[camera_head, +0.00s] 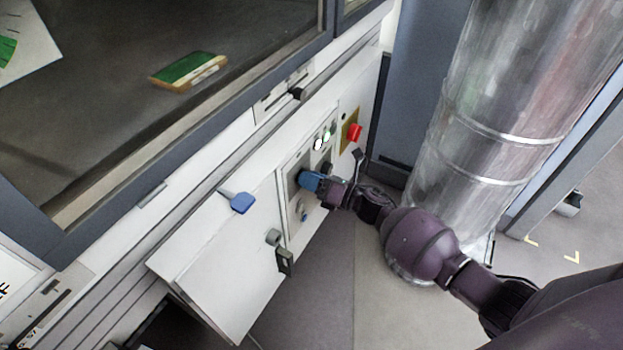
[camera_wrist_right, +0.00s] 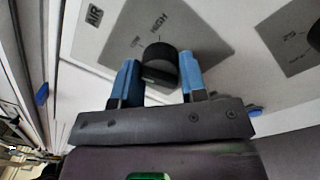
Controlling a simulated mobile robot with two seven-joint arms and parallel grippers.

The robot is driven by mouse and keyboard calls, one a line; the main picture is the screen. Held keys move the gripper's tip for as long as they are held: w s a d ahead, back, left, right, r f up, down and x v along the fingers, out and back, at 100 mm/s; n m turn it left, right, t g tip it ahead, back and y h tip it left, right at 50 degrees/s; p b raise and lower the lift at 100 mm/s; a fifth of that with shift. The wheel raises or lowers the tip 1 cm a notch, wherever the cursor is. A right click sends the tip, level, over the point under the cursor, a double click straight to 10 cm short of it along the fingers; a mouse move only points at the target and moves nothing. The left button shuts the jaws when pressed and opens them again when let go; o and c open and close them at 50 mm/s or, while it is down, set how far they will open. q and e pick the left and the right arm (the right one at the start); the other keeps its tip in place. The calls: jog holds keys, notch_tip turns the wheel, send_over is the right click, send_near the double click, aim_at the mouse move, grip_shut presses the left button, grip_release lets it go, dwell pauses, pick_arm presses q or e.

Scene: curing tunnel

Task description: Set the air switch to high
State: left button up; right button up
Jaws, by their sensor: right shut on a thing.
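The air switch is a black knob (camera_wrist_right: 160,62) on a grey plate (camera_wrist_right: 100,45) marked AIR in the right wrist view. The word HIGH is printed beside the knob, with smaller marks near it that I cannot read. My right gripper (camera_wrist_right: 160,82) has its blue fingers on either side of the knob, shut on it. I cannot tell clearly which mark the knob points to. In the head view, the right gripper (camera_head: 310,181) reaches the white control panel and its fingers hide the knob. My left gripper is not in view.
A red button (camera_head: 354,132) on a yellow plate and small lamps (camera_head: 322,140) sit near the gripper. A blue-handled item (camera_head: 238,201) is on the white cabinet (camera_head: 215,265). A large metal duct (camera_head: 490,125) stands right of the panel. A green board (camera_head: 188,68) lies inside the tunnel.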

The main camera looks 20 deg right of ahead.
jog(key=m, duration=0.6)
jog(key=shift+m+t+p, duration=0.3)
jog(key=shift+m+p, duration=0.1)
jog(key=m, duration=0.3)
jog(key=shift+m+h+p, duration=0.3)
jog(key=shift+f+m, duration=0.1)
jog(key=shift+m, duration=1.3)
jog(key=o, duration=0.9)
jog(key=p+v, duration=0.1)
jog(key=v, duration=1)
jog(key=shift+a+f+p, duration=0.1)
jog(key=shift+a+p, duration=0.05)
jog(key=shift+p, duration=0.2)
